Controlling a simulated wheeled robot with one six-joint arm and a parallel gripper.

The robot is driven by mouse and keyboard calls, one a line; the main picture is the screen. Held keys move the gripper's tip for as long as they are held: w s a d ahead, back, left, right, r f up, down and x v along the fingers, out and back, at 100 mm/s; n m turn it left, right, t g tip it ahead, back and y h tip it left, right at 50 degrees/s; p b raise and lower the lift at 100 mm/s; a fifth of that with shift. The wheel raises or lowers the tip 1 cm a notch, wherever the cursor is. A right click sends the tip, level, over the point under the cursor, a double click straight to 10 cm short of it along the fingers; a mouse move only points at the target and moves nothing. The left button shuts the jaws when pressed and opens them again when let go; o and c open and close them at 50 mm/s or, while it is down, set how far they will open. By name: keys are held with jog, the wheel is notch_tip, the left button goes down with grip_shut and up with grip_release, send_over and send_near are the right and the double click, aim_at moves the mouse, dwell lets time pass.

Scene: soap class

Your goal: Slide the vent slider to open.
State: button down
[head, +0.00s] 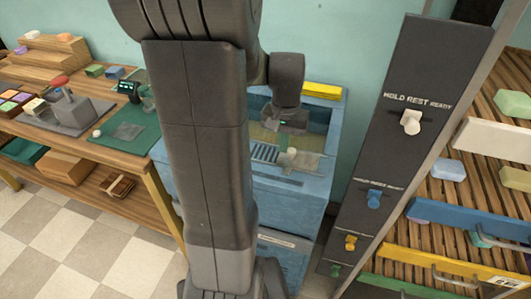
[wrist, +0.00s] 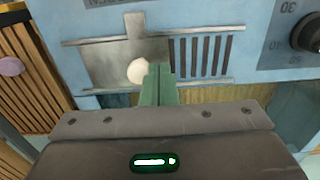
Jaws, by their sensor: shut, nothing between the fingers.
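The vent slider is a grey metal plate (wrist: 110,52) with a pale round knob (wrist: 137,71), set between two rails on the blue cabinet. Dark vent slots (wrist: 200,57) show uncovered beside the plate, to its right in the wrist view. In the head view the knob (head: 290,156) is right of the slots (head: 264,153). My gripper (wrist: 159,72) is shut and empty, its green fingers close beside the knob on the slot side. I cannot tell whether they touch it. In the head view my gripper (head: 290,122) is over the cabinet top, partly hidden.
The blue cabinet (head: 285,191) has a yellow stack (head: 322,90) at its back. A dark panel with levers (head: 400,130) and a slatted soap rack (head: 500,180) stand to the right. A wooden workbench (head: 110,155) is at left. A dark dial (wrist: 308,35) is right of the slots.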

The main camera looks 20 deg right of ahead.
jog(key=shift+s+d, duration=0.5)
jog(key=shift+d, duration=0.25)
notch_tip(320, 180, up, 9)
jog(key=a+p, duration=0.1)
jog(key=p, duration=0.6)
jog(key=shift+w+p, duration=0.35)
jog(key=shift+f, duration=0.1)
jog(key=f+b, duration=0.2)
jog(key=f, duration=0.1)
jog(key=f+b, duration=0.2)
jog(key=b, duration=0.1)
jog(key=d+f+b, duration=0.1)
jog(key=f+b, duration=0.1)
jog(key=f, duration=0.1)
jog(key=shift+s+f+b, duration=0.3)
jog(key=shift+s+f, duration=0.05)
jog(key=shift+r, duration=0.15)
